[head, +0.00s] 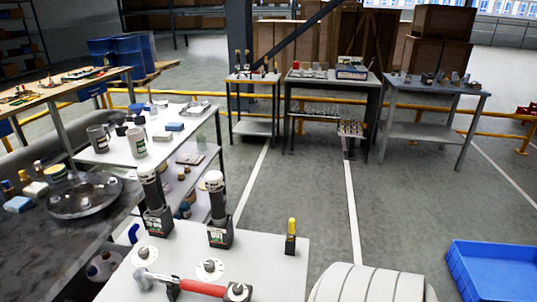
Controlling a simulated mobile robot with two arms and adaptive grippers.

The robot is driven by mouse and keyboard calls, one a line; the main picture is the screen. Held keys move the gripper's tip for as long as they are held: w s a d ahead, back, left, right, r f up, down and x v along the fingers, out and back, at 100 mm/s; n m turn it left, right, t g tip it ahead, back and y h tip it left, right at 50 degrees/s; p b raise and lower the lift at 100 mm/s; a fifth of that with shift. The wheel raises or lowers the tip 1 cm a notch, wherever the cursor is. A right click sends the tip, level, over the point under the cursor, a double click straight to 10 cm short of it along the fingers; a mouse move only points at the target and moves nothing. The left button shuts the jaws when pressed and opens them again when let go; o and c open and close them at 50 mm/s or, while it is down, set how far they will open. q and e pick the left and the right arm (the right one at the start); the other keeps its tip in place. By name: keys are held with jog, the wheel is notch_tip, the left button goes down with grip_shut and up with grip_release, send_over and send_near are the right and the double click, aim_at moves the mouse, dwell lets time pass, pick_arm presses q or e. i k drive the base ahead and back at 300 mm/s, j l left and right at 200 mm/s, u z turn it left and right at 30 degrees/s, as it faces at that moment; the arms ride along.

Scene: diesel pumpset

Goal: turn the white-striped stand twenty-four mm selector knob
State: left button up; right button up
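I cannot pick out the white-striped stand or its twenty-four mm selector knob with certainty in the head view. Two upright dark stands with grey, white-capped tops, a left one (154,205) and a right one (218,212), are on the near white bench (265,262). Round white discs with dark knob-like centres, one at the left (147,254) and one in the middle (209,269), lie in front of them. No stripe or size marking is readable. Neither of my grippers shows in the head view.
A red-handled tool (200,288) lies along the bench front. A small black block with a yellow top (291,237) stands at its right. A blue crate (495,270) is on the floor at lower right. Tables with small items stand at the back. The middle floor (305,195) is clear.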

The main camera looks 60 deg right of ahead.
aim_at(209, 265)
jog(key=z, duration=1.55)
